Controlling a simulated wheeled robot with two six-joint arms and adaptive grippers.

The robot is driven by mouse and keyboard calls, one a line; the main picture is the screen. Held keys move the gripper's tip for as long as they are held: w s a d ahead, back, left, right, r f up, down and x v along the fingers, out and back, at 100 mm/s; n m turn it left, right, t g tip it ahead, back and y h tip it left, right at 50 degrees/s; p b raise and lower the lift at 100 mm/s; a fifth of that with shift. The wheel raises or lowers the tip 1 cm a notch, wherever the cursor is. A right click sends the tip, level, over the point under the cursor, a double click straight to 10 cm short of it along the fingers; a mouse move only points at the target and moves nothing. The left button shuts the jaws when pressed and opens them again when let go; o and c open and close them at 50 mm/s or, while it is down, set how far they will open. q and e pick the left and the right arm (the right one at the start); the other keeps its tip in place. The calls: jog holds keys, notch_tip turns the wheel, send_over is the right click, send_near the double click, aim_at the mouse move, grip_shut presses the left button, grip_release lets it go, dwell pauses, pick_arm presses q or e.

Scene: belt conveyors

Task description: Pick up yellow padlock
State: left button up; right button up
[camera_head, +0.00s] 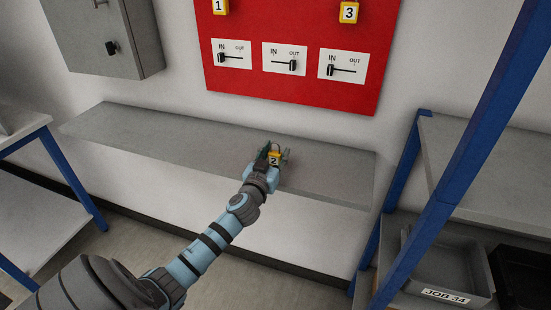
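A yellow padlock (275,158) marked 2 is at the grey wall shelf, partly hidden by my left gripper. My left gripper (273,156) reaches over the shelf with its fingers around the padlock. The view is too small to tell whether the fingers press on it, or whether the padlock rests on the shelf. Two more yellow padlocks, marked 1 (220,7) and 3 (349,12), are at the top of the red board. My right gripper is not in view.
The grey shelf (150,128) is otherwise bare. Above it, the red board (300,92) carries three IN/OUT switches. A grey cabinet (90,35) hangs at upper left. A blue-framed rack (400,190) at right holds a grey bin (440,285) labelled JOB 34.

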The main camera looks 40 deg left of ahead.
pick_arm(q)
jog(key=c, duration=0.7)
notch_tip(320, 180, up, 10)
jog(key=p, duration=0.4)
jog(key=shift+f, duration=0.15)
notch_tip(320, 180, up, 10)
jog(key=p, duration=0.1)
jog(key=shift+r+p, duration=0.2)
jog(key=shift+p, duration=0.2)
